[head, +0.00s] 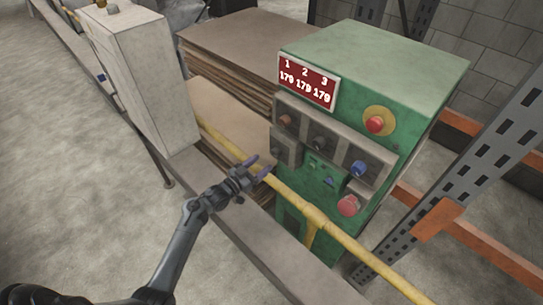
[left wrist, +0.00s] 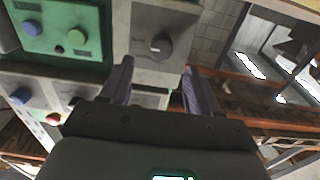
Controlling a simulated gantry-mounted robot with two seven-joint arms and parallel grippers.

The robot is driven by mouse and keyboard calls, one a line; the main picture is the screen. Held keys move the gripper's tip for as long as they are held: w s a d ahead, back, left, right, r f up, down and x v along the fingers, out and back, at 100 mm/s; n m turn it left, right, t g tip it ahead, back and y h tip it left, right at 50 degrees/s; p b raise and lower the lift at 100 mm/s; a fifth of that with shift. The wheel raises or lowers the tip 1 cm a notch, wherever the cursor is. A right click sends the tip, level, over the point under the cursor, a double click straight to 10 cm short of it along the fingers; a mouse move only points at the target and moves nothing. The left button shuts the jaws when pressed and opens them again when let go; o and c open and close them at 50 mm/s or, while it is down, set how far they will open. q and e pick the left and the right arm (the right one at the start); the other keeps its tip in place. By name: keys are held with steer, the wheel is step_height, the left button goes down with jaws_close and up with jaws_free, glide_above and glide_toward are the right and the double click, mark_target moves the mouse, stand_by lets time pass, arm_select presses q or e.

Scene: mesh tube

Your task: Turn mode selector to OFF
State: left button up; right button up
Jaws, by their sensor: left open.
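A dark round selector knob (left wrist: 161,46) with a pale mark sits on a grey plate in the left wrist view. I cannot read any label by it. In the head view the green control cabinet (head: 405,60) has a small grey box (head: 287,148) on its left; the knob is not clear there. My left gripper (head: 258,167) is open and empty, just left of and below this box. In the left wrist view its purple fingers (left wrist: 156,75) stand apart, with the knob beyond and between them, apparently untouched. My right gripper is not in view.
The cabinet has a red display (head: 307,82), red buttons (head: 375,125) and a blue knob (head: 359,168). A yellow rail (head: 345,238) crosses low in front of it. Stacked brown sheets (head: 235,50) lie behind; a perforated steel post (head: 465,180) stands right.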

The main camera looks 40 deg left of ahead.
mark_target(273, 154)
arm_select(q)
steer(key=w, duration=0.2)
steer(key=w+b, duration=0.1)
steer(key=w, duration=0.2)
steer(key=shift+w+d, duration=0.2)
steer(key=shift+w, duration=0.1)
steer(key=shift+w+r, duration=0.1)
steer(key=shift+w, duration=0.25)
steer(key=c, duration=1)
steer(key=shift+c, duration=0.2)
